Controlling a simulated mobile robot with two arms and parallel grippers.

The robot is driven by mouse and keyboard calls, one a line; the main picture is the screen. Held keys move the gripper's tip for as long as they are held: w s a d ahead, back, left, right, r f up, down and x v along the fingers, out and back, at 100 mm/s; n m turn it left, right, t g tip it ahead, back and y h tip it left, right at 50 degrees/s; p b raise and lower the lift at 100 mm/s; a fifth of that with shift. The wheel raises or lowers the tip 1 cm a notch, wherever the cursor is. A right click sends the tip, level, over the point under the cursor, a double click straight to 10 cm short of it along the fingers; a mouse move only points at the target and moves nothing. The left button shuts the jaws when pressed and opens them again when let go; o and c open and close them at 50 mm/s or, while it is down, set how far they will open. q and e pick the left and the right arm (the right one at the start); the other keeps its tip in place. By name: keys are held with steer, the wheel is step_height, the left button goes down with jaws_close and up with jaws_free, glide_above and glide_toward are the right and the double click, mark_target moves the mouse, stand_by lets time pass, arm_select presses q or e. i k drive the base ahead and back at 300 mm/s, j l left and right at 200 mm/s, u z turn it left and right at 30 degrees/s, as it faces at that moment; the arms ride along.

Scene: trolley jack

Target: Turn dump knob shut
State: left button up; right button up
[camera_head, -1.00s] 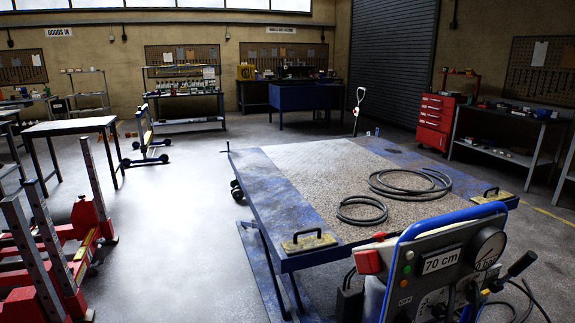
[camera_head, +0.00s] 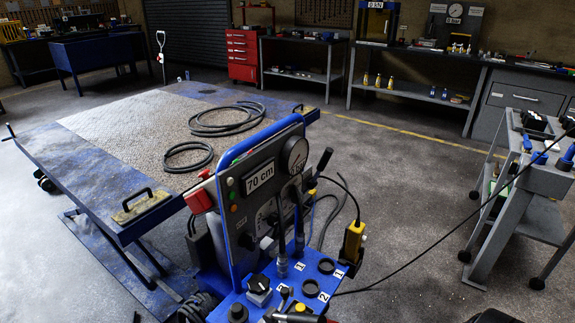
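The jack's control stand has an upright panel (camera_head: 265,185) with a blue tubular frame, a "70 cm" sign and a round gauge (camera_head: 294,155). Below it is a blue console (camera_head: 312,272) with numbered round sockets. A black knob (camera_head: 259,284) on a light base sits on the console's left part, and another dark round knob (camera_head: 237,313) is near the bottom edge. I cannot tell which control is the dump knob or how it is turned. Neither of my grippers shows in the head view.
The blue lift table (camera_head: 100,200) with coiled black hoses (camera_head: 226,118) stands left of the panel. A yellow pendant (camera_head: 353,238) hangs at the console's right. A grey tool cart (camera_head: 515,200) stands at the right, with a cable running toward the console. Open floor lies between them.

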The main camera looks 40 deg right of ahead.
mark_target(258, 285)
steer(key=l+z, duration=0.85)
steer(key=i, duration=0.05)
